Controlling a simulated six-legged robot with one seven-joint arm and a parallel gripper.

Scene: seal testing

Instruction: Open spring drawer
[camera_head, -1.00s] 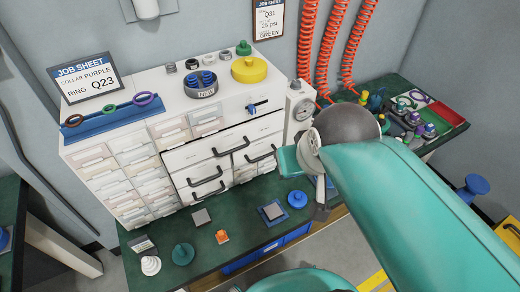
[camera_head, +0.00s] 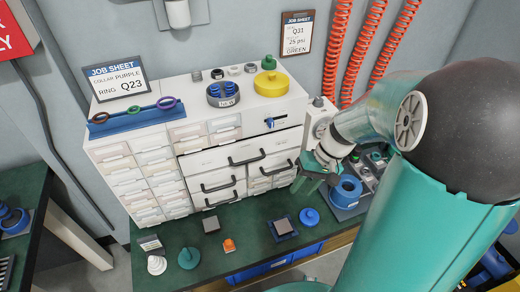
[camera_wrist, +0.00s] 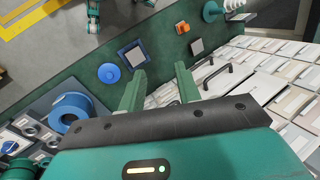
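The white cabinet (camera_head: 215,145) stands on the green bench and has several drawers with black bar handles. All look closed. I cannot tell which is the spring drawer, as no readable drawer label shows. My gripper (camera_head: 314,172) is beside the cabinet's right front, apart from the handles. In the wrist view my gripper (camera_wrist: 160,85) is open and empty, with a black handle (camera_wrist: 217,77) to the right of its fingers.
A blue ring-shaped part (camera_head: 346,192) lies right of my gripper. A blue knob (camera_head: 309,217), a dark square pad (camera_head: 283,227) and an orange part (camera_head: 229,245) lie on the bench (camera_head: 250,212) before the cabinet. Red coiled hoses (camera_head: 338,50) hang behind.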

